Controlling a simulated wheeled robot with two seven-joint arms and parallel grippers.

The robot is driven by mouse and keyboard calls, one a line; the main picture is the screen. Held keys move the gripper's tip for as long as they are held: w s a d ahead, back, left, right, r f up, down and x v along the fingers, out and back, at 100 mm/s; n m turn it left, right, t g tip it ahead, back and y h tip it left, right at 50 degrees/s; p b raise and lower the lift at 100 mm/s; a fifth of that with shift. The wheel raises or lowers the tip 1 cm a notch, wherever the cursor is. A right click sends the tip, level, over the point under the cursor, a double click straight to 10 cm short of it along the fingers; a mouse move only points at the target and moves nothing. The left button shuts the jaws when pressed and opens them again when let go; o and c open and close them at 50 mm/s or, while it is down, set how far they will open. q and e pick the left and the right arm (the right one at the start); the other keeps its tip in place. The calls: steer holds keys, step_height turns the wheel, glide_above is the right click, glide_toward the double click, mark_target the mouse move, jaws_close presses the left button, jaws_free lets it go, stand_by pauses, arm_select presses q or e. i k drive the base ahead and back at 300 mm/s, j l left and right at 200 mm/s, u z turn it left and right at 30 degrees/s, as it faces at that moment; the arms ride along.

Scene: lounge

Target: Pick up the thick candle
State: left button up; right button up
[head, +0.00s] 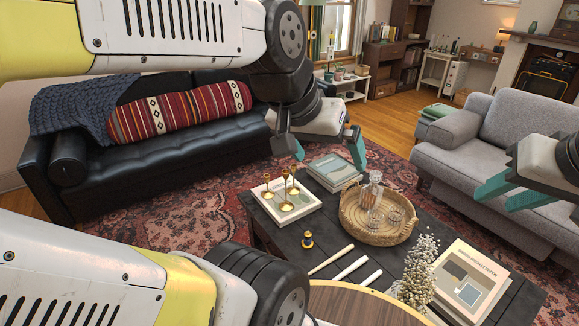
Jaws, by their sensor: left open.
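Several pale candles lie side by side on the dark coffee table in the head view. A cream candle (331,259) lies furthest left, a white candle (350,270) is in the middle, and a shorter one (371,280) lies to the right. Their thicknesses look close, so I cannot say surely which is the thick candle. My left gripper (322,150) is open and empty, high above the table's far side, well away from the candles. My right gripper (500,195) is at the right edge, in front of the grey sofa, partly cut off; its opening is unclear.
A round wooden top (350,305) is nearest.

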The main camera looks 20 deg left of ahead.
mark_target(364, 258)
steer(key=u, duration=1)
steer(key=z, duration=0.7)
steer(key=j+z, duration=0.2)
steer(key=j, duration=0.9)
steer(key=i, duration=0.1)
